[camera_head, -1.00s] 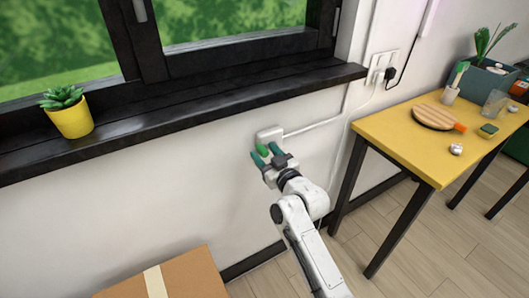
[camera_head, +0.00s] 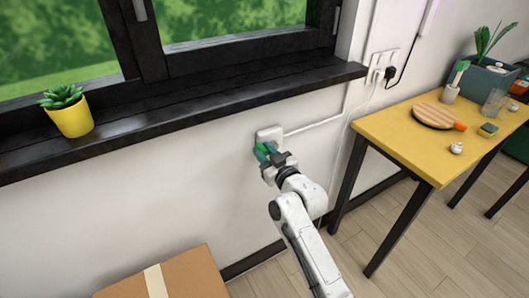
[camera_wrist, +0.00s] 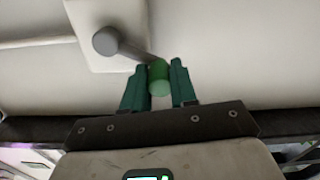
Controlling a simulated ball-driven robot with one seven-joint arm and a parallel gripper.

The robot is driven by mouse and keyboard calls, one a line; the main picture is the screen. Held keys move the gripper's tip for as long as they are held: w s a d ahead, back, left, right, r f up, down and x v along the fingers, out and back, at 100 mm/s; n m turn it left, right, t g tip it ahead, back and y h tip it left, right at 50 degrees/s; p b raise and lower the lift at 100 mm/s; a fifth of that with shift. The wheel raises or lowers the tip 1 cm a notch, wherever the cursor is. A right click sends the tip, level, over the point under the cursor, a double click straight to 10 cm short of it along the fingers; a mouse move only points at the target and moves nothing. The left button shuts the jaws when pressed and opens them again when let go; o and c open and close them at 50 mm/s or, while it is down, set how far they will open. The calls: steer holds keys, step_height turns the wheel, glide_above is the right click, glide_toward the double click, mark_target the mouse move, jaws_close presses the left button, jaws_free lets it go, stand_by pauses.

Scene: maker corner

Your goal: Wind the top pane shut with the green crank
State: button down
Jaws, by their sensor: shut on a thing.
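The crank is mounted on a white wall box (camera_head: 268,134) below the window sill. In the wrist view its grey arm (camera_wrist: 126,46) runs from a round hub on the white plate (camera_wrist: 84,20) to the green crank knob (camera_wrist: 159,78). My gripper (camera_wrist: 159,80) has its two green fingers shut on the knob, one on each side. In the head view my gripper (camera_head: 264,152) is at the wall box and largely covers the crank. The window (camera_head: 235,20) shows only its lower part; the top pane is out of view.
A black sill (camera_head: 200,108) juts out above my arm, with a yellow potted plant (camera_head: 72,118) on its left. A yellow table (camera_head: 400,135) stands right. A cardboard box (camera_head: 195,275) is below left. A cable (camera_head: 315,123) runs along the wall.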

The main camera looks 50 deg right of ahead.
steer(key=shift+f, duration=0.1)
steer(key=shift+a+f+n+b, duration=0.15)
steer(key=shift+f+n+b, duration=0.35)
steer(key=shift+b, duration=0.5)
steer(key=shift+r, duration=0.25)
steer(key=c, duration=0.9)
jaws_free()
steer(key=v, duration=1)
steer(key=shift+s, duration=0.4)
